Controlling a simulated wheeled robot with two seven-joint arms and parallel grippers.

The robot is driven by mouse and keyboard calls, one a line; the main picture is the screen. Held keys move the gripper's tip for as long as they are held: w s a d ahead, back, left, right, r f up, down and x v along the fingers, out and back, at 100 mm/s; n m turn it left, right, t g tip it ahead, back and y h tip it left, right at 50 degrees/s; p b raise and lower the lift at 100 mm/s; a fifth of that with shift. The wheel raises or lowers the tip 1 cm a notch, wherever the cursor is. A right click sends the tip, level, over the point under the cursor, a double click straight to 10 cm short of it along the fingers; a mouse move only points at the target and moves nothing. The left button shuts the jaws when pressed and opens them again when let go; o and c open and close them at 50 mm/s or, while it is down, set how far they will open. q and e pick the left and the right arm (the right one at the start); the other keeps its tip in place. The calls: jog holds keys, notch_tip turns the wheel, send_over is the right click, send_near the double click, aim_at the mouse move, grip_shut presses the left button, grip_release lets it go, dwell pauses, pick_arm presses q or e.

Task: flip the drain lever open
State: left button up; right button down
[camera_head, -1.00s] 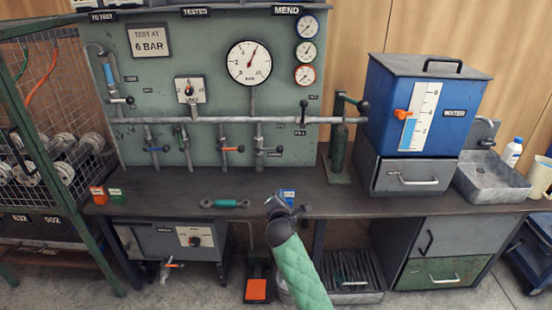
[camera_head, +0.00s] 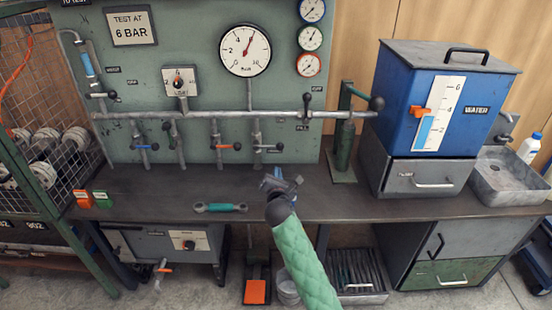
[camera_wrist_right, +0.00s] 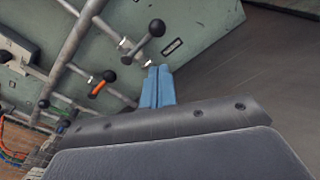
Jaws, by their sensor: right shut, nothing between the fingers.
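Several small levers hang on pipes below the long horizontal pipe (camera_head: 240,114). The rightmost has a black knob (camera_head: 279,147) and a small label beside it. I cannot read the label, so I cannot confirm it is the drain lever. This black-knobbed lever (camera_wrist_right: 150,40) shows in the right wrist view, beyond the fingertips and apart from them. An orange-handled lever (camera_head: 226,147) is to its left. My right gripper (camera_head: 278,180) is shut and empty above the bench, in front of and below these levers. Its blue fingers (camera_wrist_right: 157,88) are together in the wrist view. My left gripper is not in view.
A wrench-like tool with a teal handle (camera_head: 222,208) lies on the bench (camera_head: 330,200). A green pump (camera_head: 343,145) and a blue water tank (camera_head: 390,100) stand at the right. An upright black-knobbed lever (camera_head: 307,98) rises above the pipe. The wire cage (camera_head: 45,130) is at the left.

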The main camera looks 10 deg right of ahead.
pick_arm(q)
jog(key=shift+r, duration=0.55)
pick_arm(e)
jog(key=x, duration=1)
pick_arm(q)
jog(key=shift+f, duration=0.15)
pick_arm(e)
jog(key=shift+r, duration=0.1)
